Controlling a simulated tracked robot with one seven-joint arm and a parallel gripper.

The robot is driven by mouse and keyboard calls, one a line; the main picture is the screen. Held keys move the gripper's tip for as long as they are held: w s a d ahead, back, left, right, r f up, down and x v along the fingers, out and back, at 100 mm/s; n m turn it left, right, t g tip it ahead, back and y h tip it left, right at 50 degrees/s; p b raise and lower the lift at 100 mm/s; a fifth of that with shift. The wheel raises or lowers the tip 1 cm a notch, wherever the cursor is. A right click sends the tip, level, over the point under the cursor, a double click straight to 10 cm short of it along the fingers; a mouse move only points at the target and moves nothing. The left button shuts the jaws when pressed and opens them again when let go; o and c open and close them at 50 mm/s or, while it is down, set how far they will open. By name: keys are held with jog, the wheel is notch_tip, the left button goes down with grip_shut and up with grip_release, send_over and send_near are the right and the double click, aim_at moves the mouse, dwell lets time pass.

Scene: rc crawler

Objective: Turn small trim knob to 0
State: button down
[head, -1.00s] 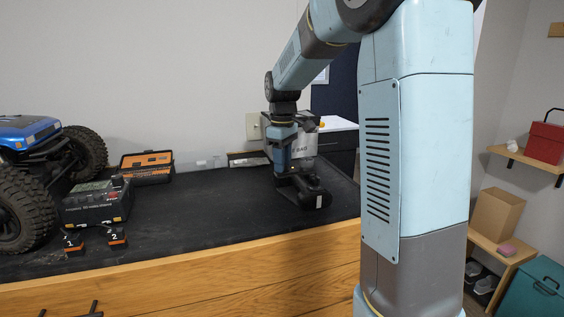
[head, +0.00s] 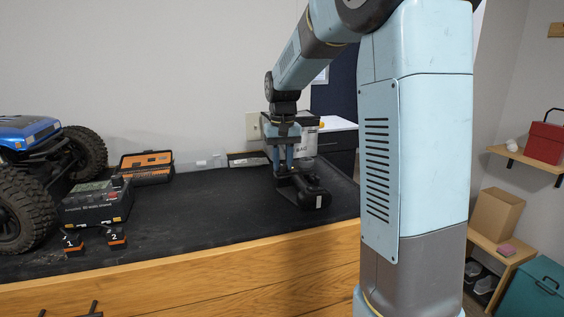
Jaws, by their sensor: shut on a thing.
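A black device (head: 309,193), which looks like a radio controller, lies on the black mat at the right end of the bench. My gripper (head: 285,171) points straight down over its left part, with both blue fingers seen side by side. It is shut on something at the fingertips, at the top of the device. This appears to be the small trim knob, but the knob is too small and covered to make out. Its marks and setting cannot be read.
A grey bag or box (head: 305,141) stands close behind my gripper. A blue RC crawler (head: 28,135), a charger (head: 97,203), two numbered black blocks (head: 117,237) and an open orange-trimmed case (head: 146,170) are at the left. The mat's middle (head: 200,215) is clear.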

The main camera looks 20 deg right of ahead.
aim_at(283, 166)
jog(key=shift+m, duration=0.6)
jog(key=c, duration=0.9)
grip_release()
jog(key=shift+o, duration=0.2)
jog(key=shift+r, duration=0.1)
notch_tip(283, 166, up, 14)
jog(key=shift+f, duration=0.25)
